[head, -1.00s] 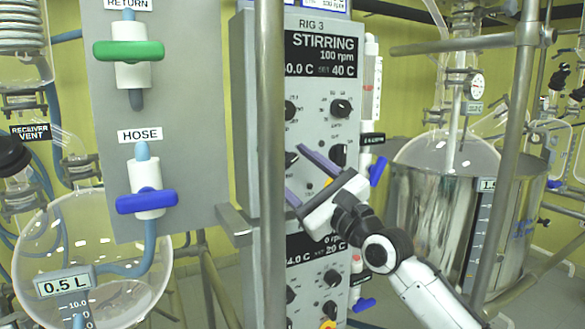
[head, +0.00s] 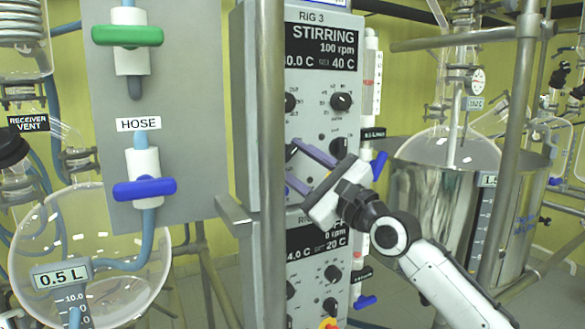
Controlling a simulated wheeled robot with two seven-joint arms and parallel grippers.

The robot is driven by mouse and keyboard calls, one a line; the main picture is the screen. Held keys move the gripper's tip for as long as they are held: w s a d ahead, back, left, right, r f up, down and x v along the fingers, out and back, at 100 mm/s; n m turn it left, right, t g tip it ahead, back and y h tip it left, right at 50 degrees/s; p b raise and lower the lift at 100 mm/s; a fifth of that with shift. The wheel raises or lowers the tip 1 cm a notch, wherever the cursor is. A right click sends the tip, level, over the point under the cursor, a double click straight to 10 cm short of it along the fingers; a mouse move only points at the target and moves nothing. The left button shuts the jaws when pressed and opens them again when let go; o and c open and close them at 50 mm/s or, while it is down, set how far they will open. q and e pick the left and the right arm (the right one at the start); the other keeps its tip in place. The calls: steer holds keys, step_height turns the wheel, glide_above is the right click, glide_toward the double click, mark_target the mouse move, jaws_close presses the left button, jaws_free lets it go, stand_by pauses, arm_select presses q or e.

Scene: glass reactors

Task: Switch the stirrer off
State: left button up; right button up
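The Rig 3 control box (head: 310,110) stands behind a vertical steel post in the head view. Its display (head: 321,47) reads "STIRRING 100 rpm" and a 40 C setting. Black knobs sit below the display, one at the upper right (head: 342,101) and one lower right (head: 339,146), partly behind my gripper. My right gripper (head: 292,170) is in front of the lower part of this box, its two purple fingers spread apart with nothing seen between them. The finger ends are close to the post. Whether they touch the panel cannot be told. My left gripper is not in view.
A second control box (head: 318,240) below shows 0 rpm and 20 C. The steel post (head: 271,200) stands just left of my gripper. A grey panel (head: 110,100) with green and blue valve handles is at left. A steel vessel (head: 440,215) stands at right.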

steer(key=shift+d+f+n+g+b, duration=0.1)
steer(key=shift+n+g+b, duration=0.4)
steer(key=shift+n, duration=0.6)
steer(key=shift+r+n+g, duration=0.2)
steer(key=shift+n+g, duration=0.2)
steer(key=shift+n, duration=0.7)
steer(key=n+p, duration=0.1)
steer(key=n, duration=0.1)
steer(key=n+g+p, duration=0.1)
steer(key=shift+r+n+g, duration=0.3)
steer(key=shift+n, duration=0.1)
steer(key=n+p, duration=0.2)
steer(key=shift+g+p, duration=0.35)
steer(key=shift+g, duration=0.05)
steer(key=shift+n+h, duration=0.3)
steer(key=shift+n, duration=0.2)
steer(key=shift+f+p, duration=0.1)
steer(key=shift+p, duration=0.25)
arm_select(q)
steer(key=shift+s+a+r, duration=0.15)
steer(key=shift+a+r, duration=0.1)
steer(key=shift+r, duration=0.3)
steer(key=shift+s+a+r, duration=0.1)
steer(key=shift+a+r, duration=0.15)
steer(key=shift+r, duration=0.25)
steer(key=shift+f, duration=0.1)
